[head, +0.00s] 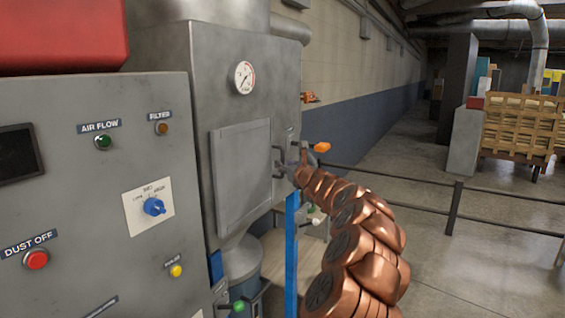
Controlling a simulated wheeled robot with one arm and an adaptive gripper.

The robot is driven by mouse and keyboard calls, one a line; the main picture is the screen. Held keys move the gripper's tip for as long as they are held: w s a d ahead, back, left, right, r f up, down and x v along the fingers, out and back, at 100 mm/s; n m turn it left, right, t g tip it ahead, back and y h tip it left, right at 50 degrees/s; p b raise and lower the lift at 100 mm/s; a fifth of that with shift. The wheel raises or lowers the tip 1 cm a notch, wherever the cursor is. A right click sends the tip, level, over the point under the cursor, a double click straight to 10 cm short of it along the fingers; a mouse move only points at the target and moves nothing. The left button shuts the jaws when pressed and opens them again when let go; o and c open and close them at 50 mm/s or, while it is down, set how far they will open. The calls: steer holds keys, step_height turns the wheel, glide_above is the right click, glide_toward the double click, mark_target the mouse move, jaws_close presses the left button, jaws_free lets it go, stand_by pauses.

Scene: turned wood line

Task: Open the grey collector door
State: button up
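The grey collector door (238,172) is a flat rectangular panel on the front of the grey collector housing. It looks shut, flush with the housing. A dark handle (277,158) sits at its right edge. My copper arm reaches in from the lower right, and my gripper (289,165) is at or just right of the handle. The fingertips are small and partly hidden, so I cannot tell whether they touch the handle or are open or shut.
A grey control panel (90,220) with buttons and a blue knob fills the left foreground. A blue post (291,255) stands below my gripper. A dark rail (410,204) crosses the right side. Behind it are open floor and a wooden crate (520,128).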

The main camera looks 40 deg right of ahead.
steer(key=shift+p+x, duration=0.3)
steer(key=shift+x, duration=0.9)
jaws_close()
